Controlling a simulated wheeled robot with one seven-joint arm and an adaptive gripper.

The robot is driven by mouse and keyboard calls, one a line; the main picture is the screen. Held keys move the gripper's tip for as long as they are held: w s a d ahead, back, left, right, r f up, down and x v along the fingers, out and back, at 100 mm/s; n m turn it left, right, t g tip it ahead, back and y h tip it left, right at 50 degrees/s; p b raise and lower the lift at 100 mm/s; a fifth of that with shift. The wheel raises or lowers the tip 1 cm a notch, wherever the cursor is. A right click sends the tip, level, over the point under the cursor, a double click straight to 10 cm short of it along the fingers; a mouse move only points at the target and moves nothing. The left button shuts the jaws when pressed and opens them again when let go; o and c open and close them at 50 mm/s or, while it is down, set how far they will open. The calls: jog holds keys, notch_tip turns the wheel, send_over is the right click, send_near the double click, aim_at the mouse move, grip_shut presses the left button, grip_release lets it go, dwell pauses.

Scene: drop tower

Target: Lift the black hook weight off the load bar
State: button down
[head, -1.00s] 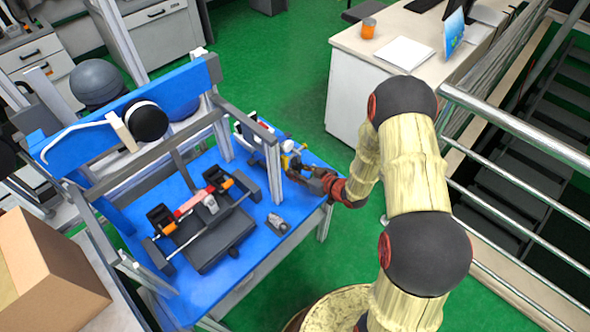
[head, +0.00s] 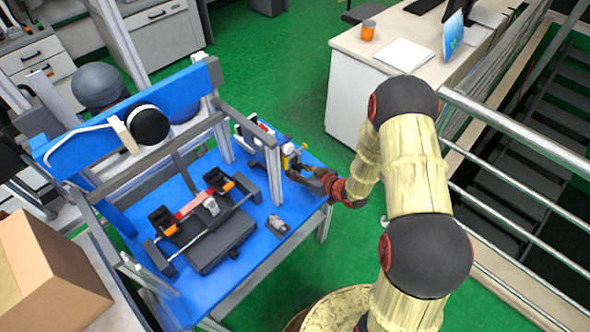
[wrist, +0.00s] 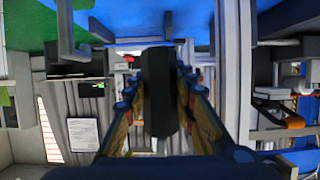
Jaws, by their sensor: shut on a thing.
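The black hook weight (wrist: 160,92) is a dark upright block between the two fingers of my gripper (wrist: 163,112) in the wrist view. The fingers, yellow and blue, are shut on it, one on each side. In the head view my gripper (head: 294,160) is at the right side of the blue table, close to a grey upright post. The weight is too small and covered to make out there. I cannot pick out the load bar for certain, nor tell whether the weight's hook touches it.
The blue table (head: 190,300) carries a grey frame with uprights (head: 273,175) close to my gripper. A black tray device (head: 215,240) and a small grey item (head: 277,225) lie on it. A metal railing (head: 520,135) runs at the right. Green floor is open behind the table.

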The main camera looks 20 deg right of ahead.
jog(key=shift+w+r, duration=0.1)
jog(key=shift+r, duration=0.4)
jog(key=shift+r+p, duration=0.8)
jog(key=shift+r, duration=0.15)
jog(key=s+d+p, duration=0.1)
jog(key=s+d, duration=0.2)
jog(key=s, duration=0.3)
jog(key=shift+s+d, duration=0.25)
jog(key=shift+d, duration=0.15)
dwell(1.0)
jog(key=shift+p, duration=0.3)
jog(key=r+p, duration=0.1)
jog(key=s+r+p, duration=0.1)
jog(key=r, duration=0.1)
jog(key=d+r+p, duration=0.1)
jog(key=r+p, duration=0.1)
jog(key=shift+s, duration=0.4)
dwell(0.5)
